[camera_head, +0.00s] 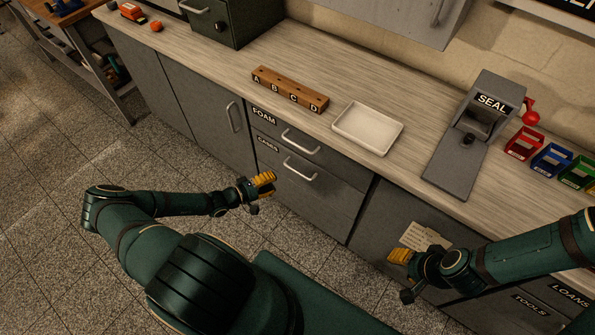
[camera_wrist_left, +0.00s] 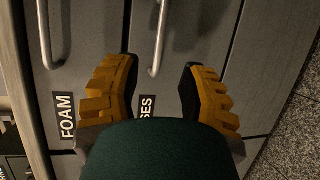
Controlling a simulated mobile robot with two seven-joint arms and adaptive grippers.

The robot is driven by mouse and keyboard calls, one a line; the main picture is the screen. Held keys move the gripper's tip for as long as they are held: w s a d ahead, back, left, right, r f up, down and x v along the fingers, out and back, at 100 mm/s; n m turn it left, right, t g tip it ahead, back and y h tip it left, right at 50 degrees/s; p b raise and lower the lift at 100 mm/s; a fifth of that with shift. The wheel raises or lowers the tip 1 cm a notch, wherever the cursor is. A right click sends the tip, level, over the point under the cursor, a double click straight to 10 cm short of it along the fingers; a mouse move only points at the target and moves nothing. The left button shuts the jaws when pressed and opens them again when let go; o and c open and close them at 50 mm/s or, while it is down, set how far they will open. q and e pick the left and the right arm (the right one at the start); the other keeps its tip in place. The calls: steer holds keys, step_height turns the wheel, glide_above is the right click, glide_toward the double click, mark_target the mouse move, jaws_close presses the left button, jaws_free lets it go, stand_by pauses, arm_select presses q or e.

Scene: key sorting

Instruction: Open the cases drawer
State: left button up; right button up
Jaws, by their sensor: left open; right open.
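The cases drawer (camera_head: 318,190) is the lower grey drawer under the FOAM drawer (camera_head: 328,157), and its front is flush with the cabinet. Its silver bar handle (camera_head: 300,170) also shows in the left wrist view (camera_wrist_left: 158,40). My left gripper (camera_head: 266,184) is open and empty, in front of the drawer and to the left of the handle. In the left wrist view its yellow fingers (camera_wrist_left: 160,80) are spread, with the handle's end between them; I cannot tell contact. The label is partly hidden there. My right gripper (camera_head: 396,268) is open near a paper note.
The counter above holds a wooden block lettered A to D (camera_head: 290,90), a white tray (camera_head: 367,128), a SEAL press (camera_head: 474,135) and coloured bins (camera_head: 551,161). The tiled floor (camera_head: 180,165) before the drawers is clear apart from my arm.

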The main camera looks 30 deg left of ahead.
mark_target(297, 172)
arm_select(q)
steer(key=b+x, duration=0.2)
steer(key=x, duration=0.9)
jaws_close()
